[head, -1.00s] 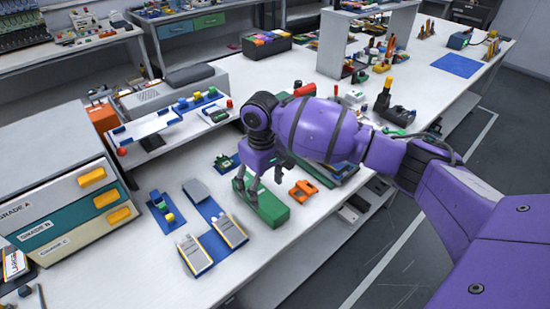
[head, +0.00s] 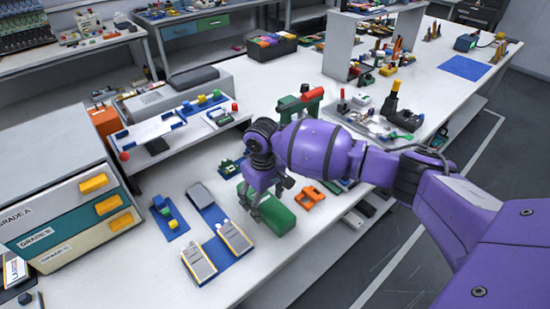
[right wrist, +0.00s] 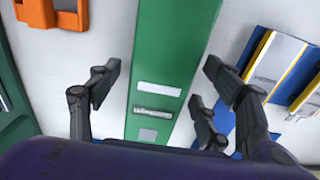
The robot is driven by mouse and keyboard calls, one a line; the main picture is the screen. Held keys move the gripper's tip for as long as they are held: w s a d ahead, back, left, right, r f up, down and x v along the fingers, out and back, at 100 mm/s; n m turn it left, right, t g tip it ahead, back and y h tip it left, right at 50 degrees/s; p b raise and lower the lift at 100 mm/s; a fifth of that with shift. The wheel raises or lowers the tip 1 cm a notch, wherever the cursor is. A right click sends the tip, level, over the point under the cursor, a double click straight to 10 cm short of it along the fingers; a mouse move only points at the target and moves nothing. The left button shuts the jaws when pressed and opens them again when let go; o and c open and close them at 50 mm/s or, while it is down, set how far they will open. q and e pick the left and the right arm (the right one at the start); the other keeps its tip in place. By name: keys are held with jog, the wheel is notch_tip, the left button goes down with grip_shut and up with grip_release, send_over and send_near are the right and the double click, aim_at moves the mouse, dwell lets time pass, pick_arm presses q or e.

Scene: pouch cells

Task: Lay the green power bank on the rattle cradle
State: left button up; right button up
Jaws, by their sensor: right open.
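The green power bank appears to be the long green block (head: 275,215) lying on the white bench; pale labels show on it in the right wrist view (right wrist: 172,45). My right gripper (head: 268,198) is open just above it. In the right wrist view, the fingers of the right gripper (right wrist: 160,92) stand to either side of the block, apart from it. I cannot tell for sure which thing is the rattle cradle; a white plate with a blue edge (head: 148,132) on a dark stand lies at the back left. My left gripper is not in view.
An orange bracket (head: 312,197) lies right of the block. Pouch cells on a blue mat (head: 212,214) lie close on the left. A drawer cabinet (head: 70,215) stands far left. A red and green object (head: 300,102) is behind the arm. The front bench strip is clear.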

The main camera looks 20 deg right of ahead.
jog(key=shift+r, duration=0.1)
jog(key=shift+w, duration=0.1)
jog(key=c, duration=1.6)
jog(key=shift+o, duration=0.2)
jog(key=shift+r, duration=0.1)
